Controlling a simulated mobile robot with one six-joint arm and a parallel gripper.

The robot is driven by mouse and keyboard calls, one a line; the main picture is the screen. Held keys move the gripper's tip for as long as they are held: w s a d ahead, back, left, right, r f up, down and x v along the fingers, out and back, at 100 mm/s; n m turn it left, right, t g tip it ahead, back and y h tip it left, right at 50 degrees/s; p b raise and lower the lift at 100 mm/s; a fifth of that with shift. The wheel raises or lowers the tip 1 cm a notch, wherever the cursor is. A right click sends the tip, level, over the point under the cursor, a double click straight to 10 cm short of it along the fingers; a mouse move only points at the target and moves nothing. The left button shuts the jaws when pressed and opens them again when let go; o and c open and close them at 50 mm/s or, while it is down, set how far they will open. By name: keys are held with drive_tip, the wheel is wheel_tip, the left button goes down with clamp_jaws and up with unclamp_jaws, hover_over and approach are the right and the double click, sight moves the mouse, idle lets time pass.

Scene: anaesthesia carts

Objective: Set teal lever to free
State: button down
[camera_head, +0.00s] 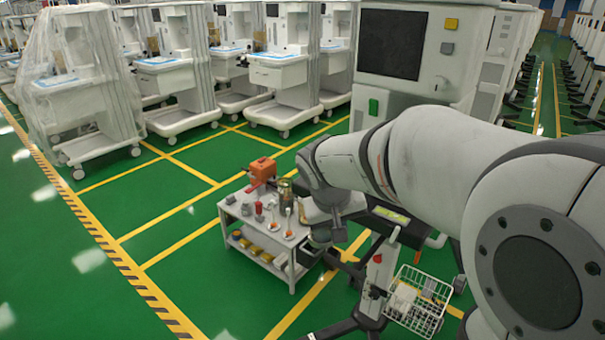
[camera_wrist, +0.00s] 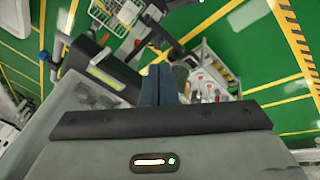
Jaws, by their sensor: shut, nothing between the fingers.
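I cannot make out a teal lever in either view; it may be hidden behind my arm or too small to tell. My gripper (camera_wrist: 160,84) shows in the wrist view as two dark blue fingers side by side, shut and empty. They point down past a dark-edged unit with a yellow-green label strip (camera_wrist: 103,77) and towards the floor and a small white work table. In the head view my arm reaches in from the right and its wrist hangs beside that table; the fingertips cannot be told apart there.
The white table (camera_head: 292,274) holds an orange-red box (camera_head: 262,169) and several small parts. A wheeled stand with a white wire basket (camera_head: 418,296) stands right of it. A tall cart with a dark screen (camera_head: 391,43) is behind my arm. Green floor at left is free.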

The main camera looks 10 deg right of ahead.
drive_tip(key=w+a+t+h, duration=0.2)
drive_tip(key=w+a, duration=0.4)
drive_tip(key=w, duration=0.8)
drive_tip(key=w+d+f, duration=0.5)
drive_tip(key=d+f, duration=0.2)
drive_tip(key=shift+w+d+f+n+p, duration=0.2)
drive_tip(key=shift+f+n+p, duration=0.1)
drive_tip(key=shift+p, duration=0.15)
